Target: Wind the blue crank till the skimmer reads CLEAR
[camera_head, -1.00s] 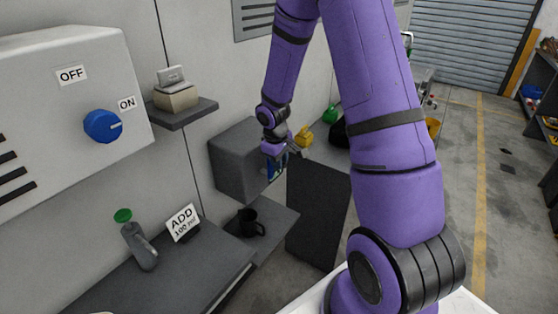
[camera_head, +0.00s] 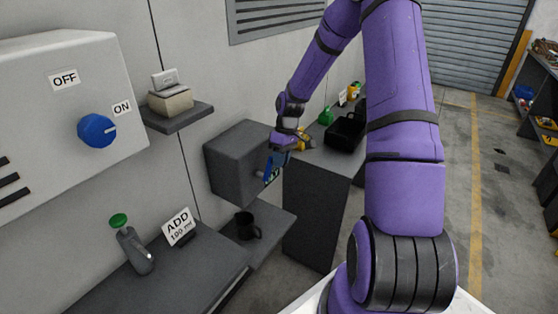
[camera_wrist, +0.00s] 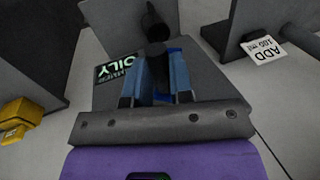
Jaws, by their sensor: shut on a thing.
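The skimmer is a grey box (camera_head: 232,165) on the wall, right of the small shelf. Its display (camera_wrist: 118,68) reads OILY in the wrist view, upside down there. My gripper (camera_wrist: 157,85) is at the box's front, its two blue fingers closed around a dark grip. In the head view my gripper (camera_head: 276,160) covers most of the crank.
A black mug (camera_head: 246,226) stands on a low shelf below the box. An ADD 100 ml sign (camera_head: 178,227) and a green-topped bottle (camera_head: 134,252) are on the left counter. A blue ON/OFF knob (camera_head: 97,130) is on the white panel. A dark cabinet (camera_head: 316,205) stands to the right.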

